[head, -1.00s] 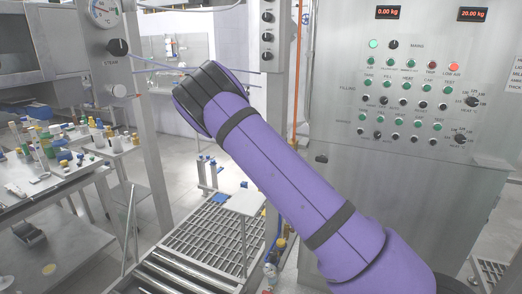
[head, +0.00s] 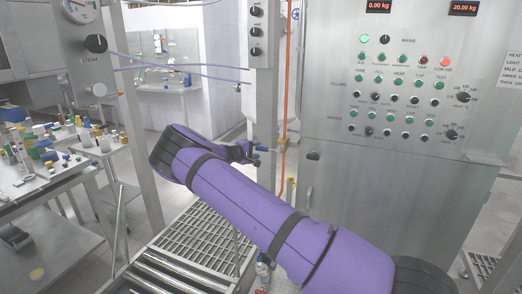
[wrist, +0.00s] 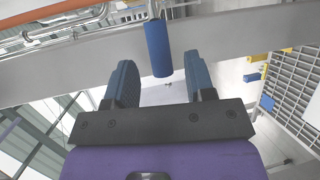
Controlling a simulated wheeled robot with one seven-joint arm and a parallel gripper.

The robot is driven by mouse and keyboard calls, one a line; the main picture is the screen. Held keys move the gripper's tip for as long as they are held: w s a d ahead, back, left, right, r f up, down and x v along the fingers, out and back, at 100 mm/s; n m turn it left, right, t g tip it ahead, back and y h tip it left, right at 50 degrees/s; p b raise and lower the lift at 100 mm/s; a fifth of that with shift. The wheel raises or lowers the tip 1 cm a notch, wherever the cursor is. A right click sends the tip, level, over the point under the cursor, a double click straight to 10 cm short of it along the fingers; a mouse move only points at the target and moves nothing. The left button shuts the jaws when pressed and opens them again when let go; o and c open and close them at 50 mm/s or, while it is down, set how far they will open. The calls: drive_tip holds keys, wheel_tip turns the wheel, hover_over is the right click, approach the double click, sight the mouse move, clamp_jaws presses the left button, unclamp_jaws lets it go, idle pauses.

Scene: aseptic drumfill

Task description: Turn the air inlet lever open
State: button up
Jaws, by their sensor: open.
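The air inlet lever shows in the wrist view as a blue cylindrical handle (wrist: 158,48) extending from a metal pipe fitting at the top. My gripper (wrist: 160,76) is open, with one dark blue-padded finger on each side of the handle. The handle's free end appears between the fingertips and touches neither; its exact depth between them is unclear. In the head view my gripper (head: 249,152) is beside the steel post, at a small blue lever (head: 262,148) on the fitting by the orange pipe. My arm partly hides this area.
A steel control cabinet (head: 400,190) stands to the right, with a lit LOW AIR lamp (head: 445,62). A grated platform and rollers (head: 165,272) lie below my arm. A cluttered bench (head: 60,180) is at left. A vertical orange pipe (head: 284,120) runs close by the lever.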

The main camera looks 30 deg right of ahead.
sight(259, 149)
drive_tip(key=shift+x, duration=1.95)
drive_tip(key=shift+c, duration=0.3)
clamp_jaws()
